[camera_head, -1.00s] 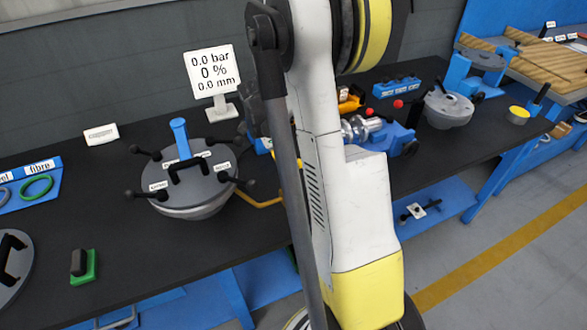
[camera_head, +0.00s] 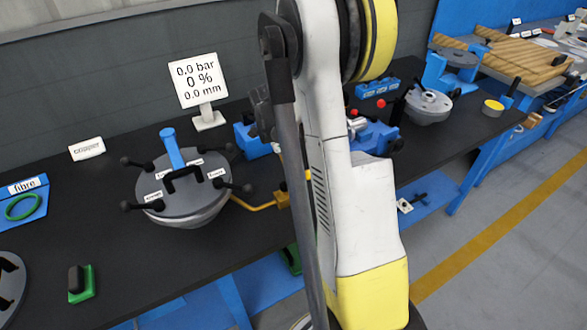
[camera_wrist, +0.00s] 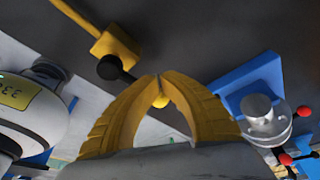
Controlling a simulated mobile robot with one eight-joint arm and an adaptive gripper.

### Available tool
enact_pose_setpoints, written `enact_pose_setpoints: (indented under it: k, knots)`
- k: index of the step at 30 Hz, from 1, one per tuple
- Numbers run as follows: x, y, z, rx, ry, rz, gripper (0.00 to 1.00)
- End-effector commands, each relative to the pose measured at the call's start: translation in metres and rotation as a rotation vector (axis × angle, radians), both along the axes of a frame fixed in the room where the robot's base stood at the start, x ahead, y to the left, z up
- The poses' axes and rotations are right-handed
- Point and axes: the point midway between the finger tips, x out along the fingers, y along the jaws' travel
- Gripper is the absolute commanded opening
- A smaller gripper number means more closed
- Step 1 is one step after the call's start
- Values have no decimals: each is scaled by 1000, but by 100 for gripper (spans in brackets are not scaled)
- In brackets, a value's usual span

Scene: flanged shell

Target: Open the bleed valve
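The flanged shell (camera_head: 190,215) stands on the black bench in the head view, with a grey lid and a blue upright post (camera_head: 172,148). A yellow pipe (camera_head: 252,207) runs from it to a yellow block (camera_head: 283,200), partly behind my arm. In the wrist view the yellow block (camera_wrist: 115,45) carries a black ball-shaped pivot and a dark lever (camera_wrist: 128,75). A yellow knob (camera_wrist: 160,99) shows between my fingers, just below their tips. My gripper (camera_wrist: 160,78) has its yellow fingertips together. I cannot tell whether the knob is gripped or behind them. The head view hides my gripper.
A blue fixture (camera_wrist: 250,85) with a clear and metal cylinder lies right of my fingers. A readout sign (camera_head: 198,82) shows 0.0 bar, 0 % and 0.0 mm. A green-based block (camera_head: 81,283) sits at the front left.

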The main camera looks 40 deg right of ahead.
Motion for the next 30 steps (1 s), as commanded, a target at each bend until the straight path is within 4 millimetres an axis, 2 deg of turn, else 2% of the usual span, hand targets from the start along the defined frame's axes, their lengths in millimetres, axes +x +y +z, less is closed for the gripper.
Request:
enact_pose_setpoints:
  k: [23, 26, 30]
  knots:
    - [-3, 0, 2, -1, 1, 0, 0]
    - [-2, 1, 10, 0, 1, 1, 0]
    - [4, 7, 34, 0, 1, 2, 0]
